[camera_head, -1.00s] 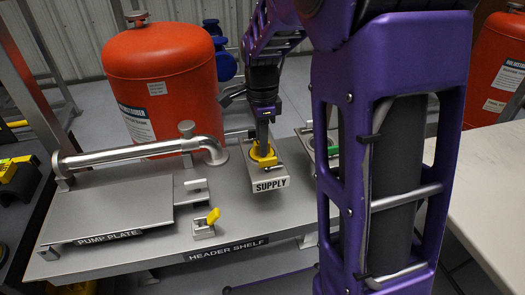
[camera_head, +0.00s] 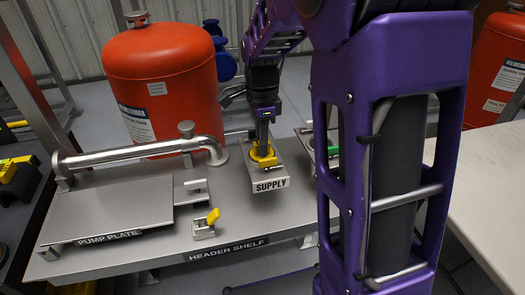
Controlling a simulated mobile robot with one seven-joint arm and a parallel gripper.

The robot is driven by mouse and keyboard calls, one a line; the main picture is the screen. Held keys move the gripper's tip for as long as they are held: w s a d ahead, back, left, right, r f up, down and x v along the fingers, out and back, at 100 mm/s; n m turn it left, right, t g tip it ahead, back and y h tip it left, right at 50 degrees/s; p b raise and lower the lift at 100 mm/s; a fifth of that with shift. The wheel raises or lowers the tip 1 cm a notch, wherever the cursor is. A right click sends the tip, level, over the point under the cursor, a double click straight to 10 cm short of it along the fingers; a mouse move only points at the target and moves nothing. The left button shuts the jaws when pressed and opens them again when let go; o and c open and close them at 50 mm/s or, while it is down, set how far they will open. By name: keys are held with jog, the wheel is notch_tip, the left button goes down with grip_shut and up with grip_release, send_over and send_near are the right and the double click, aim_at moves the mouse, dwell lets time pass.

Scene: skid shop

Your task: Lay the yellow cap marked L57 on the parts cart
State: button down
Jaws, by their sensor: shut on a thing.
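A yellow cap (camera_head: 264,160) sits at the top of the grey block labelled SUPPLY (camera_head: 270,183). My gripper (camera_head: 264,150) reaches down from above and is shut on this cap. I cannot read any L57 mark at this size. Whether the cap touches the block or is just lifted from it is hard to tell. No parts cart labelled as such can be made out; a pale tabletop (camera_head: 492,190) shows at the right, partly behind my arm.
The header shelf (camera_head: 160,262) carries the pump plate (camera_head: 120,205), a silver bent pipe (camera_head: 130,155) and a small yellow-handled valve (camera_head: 208,224). A green-handled part (camera_head: 333,150) stands right of the SUPPLY block, partly hidden. A red tank (camera_head: 160,75) stands behind.

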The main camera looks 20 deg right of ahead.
jog(key=shift+r, duration=0.2)
dwell(0.4)
jog(key=shift+r+p, duration=3.2)
jog(key=shift+r, duration=0.15)
